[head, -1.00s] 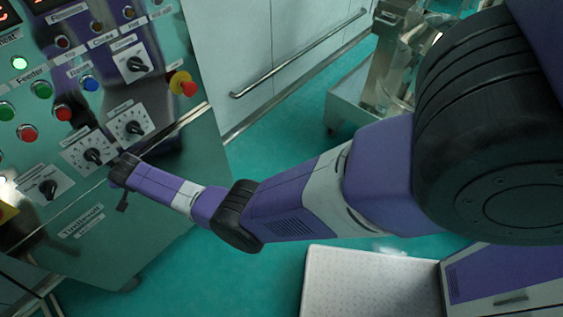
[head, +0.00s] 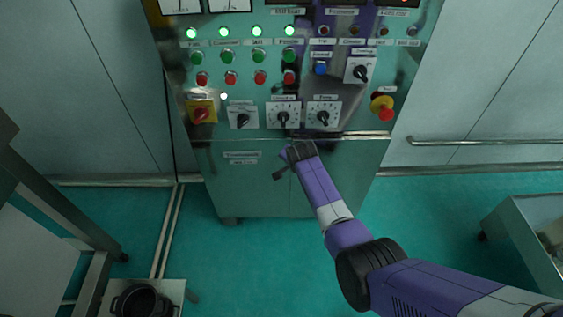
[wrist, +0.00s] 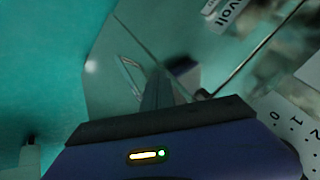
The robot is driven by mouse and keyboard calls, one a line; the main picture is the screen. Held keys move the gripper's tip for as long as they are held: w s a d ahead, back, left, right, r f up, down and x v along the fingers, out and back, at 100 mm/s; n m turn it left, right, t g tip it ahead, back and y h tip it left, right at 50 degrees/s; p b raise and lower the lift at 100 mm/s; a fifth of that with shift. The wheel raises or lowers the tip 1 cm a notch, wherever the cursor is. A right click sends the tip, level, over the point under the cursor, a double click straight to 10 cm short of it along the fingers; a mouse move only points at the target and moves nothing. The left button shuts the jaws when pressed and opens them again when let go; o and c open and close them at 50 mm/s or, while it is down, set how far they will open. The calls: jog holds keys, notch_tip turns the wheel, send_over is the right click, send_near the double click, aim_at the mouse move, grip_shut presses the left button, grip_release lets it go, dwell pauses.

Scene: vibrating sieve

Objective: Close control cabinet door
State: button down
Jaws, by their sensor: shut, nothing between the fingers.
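The control cabinet (head: 228,180) stands ahead in the head view, teal and glossy, with lamps, buttons and knobs on its upper panel. Its lower front carries a white label (head: 241,155) and a vertical seam near the middle. The door there looks flush or nearly so; I cannot tell whether it is fully closed. My gripper (head: 279,174) is shut and empty in front of this lower front, just below the knob row. In the wrist view my gripper (wrist: 158,92) points at a glossy teal panel (wrist: 105,75). Contact cannot be made out.
A red emergency button on a yellow base (head: 383,106) and a yellow switch plate (head: 202,112) sit on the panel. A wall rail (head: 480,141) runs at right. A metal cart (head: 525,235) stands at far right, a metal frame (head: 60,215) at left.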

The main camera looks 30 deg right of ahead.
jog(key=s+a+r+p, duration=0.1)
jog(key=s+a+r, duration=0.1)
jog(key=a+r, duration=0.3)
notch_tip(320, 180, up, 2)
jog(key=shift+a, duration=0.25)
notch_tip(320, 180, up, 9)
jog(key=w+a+n+t, duration=0.2)
jog(key=n+t, duration=0.4)
jog(key=s+a+r+n+y, duration=0.1)
jog(key=s+a+r+n, duration=0.1)
jog(key=s, duration=1.4)
jog(key=s+a+r+n+t+y, duration=0.1)
jog(key=s+a+r+n, duration=0.2)
jog(key=s, duration=1.3)
jog(key=s+a+r+n+t+y, duration=0.1)
jog(key=s+a+r+n, duration=0.2)
jog(key=s, duration=1.4)
jog(key=a+r, duration=0.2)
jog(key=a, duration=0.2)
jog(key=shift+a, duration=0.2)
